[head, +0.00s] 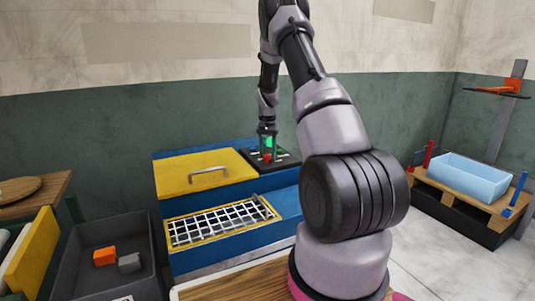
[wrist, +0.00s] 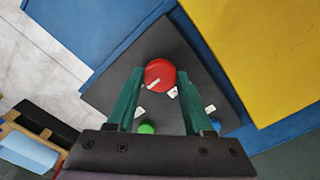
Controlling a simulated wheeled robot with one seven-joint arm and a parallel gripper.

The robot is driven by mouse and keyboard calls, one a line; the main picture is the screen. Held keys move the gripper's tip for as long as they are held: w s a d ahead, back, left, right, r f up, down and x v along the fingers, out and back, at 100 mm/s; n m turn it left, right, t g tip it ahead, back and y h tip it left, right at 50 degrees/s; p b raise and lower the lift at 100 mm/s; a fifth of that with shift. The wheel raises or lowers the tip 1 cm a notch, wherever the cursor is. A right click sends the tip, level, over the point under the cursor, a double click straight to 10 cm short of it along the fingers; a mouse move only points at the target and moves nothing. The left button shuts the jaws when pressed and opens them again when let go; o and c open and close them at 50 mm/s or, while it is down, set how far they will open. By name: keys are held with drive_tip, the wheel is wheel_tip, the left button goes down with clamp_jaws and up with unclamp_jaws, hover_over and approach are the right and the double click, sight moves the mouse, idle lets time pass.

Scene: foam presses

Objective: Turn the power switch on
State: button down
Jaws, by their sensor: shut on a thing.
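The power switch looks to be the round red knob (wrist: 160,74) on a black control panel (wrist: 110,98). A short white mark runs across its lower left part in the wrist view. My gripper (head: 267,152) points down over the panel in the head view. Its green fingers (wrist: 160,78) sit on both sides of the knob and are shut on it. In the head view the knob (head: 267,158) shows as a small red spot under the fingers. Small white labels lie on the panel near the knob.
A green button (wrist: 147,127) and a blue button (wrist: 215,123) sit on the same panel. The blue press (head: 225,250) has a yellow lid (head: 180,178) with a handle and a white grid (head: 220,222). A grey bin (head: 70,245) stands left; a light blue tray (head: 470,175) stands right.

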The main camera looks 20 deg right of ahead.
sight(267, 155)
drive_tip(key=shift+c, duration=1.5)
unclamp_jaws()
drive_tip(key=shift+r, duration=0.1)
wheel_tip(267, 155, up, 11)
drive_tip(key=shift+f, duration=0.2)
